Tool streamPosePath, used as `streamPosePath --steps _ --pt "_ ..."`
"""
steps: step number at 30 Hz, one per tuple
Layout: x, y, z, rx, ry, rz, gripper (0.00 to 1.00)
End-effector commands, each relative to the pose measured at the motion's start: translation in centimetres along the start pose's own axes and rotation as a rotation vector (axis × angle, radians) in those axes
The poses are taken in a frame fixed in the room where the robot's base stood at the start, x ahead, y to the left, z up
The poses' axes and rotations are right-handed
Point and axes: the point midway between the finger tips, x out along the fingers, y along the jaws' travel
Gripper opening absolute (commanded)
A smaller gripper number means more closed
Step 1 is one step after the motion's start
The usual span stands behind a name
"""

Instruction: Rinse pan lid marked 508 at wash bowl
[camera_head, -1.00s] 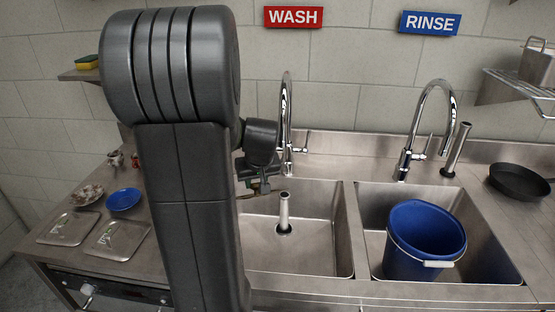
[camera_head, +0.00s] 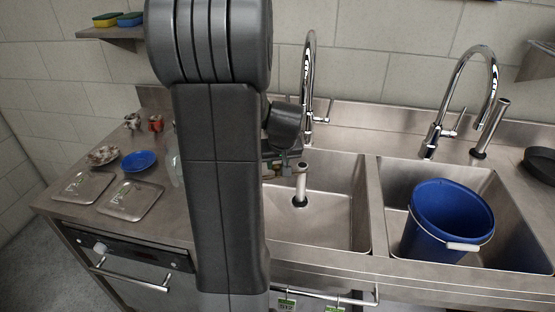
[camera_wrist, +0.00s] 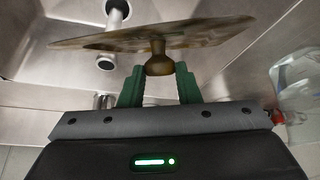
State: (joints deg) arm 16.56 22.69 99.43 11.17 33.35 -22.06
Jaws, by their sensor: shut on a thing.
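My gripper (camera_wrist: 158,88) has green fingers shut on the knob of a pan lid (camera_wrist: 200,33). The lid is brownish, stained and seen nearly edge-on; no number on it can be read. In the wrist view it lies across the left sink basin (camera_wrist: 35,60), over part of its floor. In the head view my gripper (camera_head: 287,168) is at the left side of that basin (camera_head: 335,215), mostly hidden behind my arm. The basin holds a standpipe (camera_head: 301,180) in its drain, and a chrome tap (camera_head: 309,85) stands behind it.
The right basin (camera_head: 400,175) holds a blue bucket (camera_head: 450,215). Two flat metal pieces (camera_head: 83,186) with green marks, a blue plate (camera_head: 139,161) and cups (camera_head: 132,121) sit at left. A clear bottle (camera_wrist: 303,90) stands close to my gripper. A dark pan (camera_head: 540,165) is at right.

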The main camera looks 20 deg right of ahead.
Motion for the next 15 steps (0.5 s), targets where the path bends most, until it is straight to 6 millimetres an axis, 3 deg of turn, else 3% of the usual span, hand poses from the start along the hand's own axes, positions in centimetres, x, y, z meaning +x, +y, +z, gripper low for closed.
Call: streamPosePath --steps 15 --pt "5.0 0.0 2.5 0.001 0.000 0.000 0.02"
